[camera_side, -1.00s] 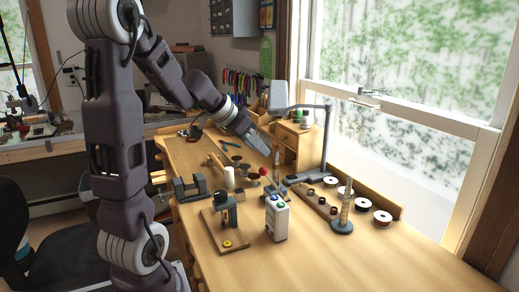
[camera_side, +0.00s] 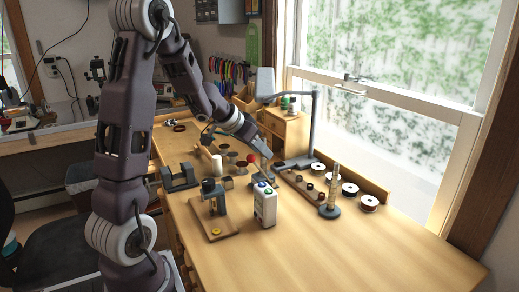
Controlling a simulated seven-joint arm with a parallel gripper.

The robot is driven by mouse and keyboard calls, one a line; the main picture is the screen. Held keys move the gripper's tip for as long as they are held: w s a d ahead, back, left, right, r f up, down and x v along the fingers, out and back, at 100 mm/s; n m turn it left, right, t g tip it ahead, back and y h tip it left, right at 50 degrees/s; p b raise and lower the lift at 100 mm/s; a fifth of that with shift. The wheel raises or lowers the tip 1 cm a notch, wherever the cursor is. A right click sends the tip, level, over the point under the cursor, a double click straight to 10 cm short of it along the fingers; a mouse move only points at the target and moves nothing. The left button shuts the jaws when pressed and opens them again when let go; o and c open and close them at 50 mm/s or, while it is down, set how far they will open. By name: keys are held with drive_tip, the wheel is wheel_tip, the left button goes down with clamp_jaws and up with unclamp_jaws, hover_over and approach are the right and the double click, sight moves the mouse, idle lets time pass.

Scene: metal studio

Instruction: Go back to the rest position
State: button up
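My gripper (camera_side: 264,153) is at the end of my arm, which bends over the bench from the left. It points down and to the right, in front of the lamp base and close to the red ball (camera_side: 250,159) in the picture. The fingers are small and dark here, so I cannot tell whether they are open or shut, or whether they hold anything. I cannot tell how high the gripper is above the bench.
A white box with coloured buttons (camera_side: 265,205) and a small press on a wooden board (camera_side: 213,207) stand in front. A grey lamp (camera_side: 312,125), a ring tower (camera_side: 331,190) and spools (camera_side: 369,203) are to the right. The bench front (camera_side: 340,255) is clear.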

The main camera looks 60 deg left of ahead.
clamp_jaws()
drive_tip(key=shift+r, duration=1.25)
drive_tip(key=shift+r, duration=0.15)
drive_tip(key=shift+r, duration=1.1)
drive_tip(key=shift+r, duration=0.1)
drive_tip(key=shift+r, duration=1.15)
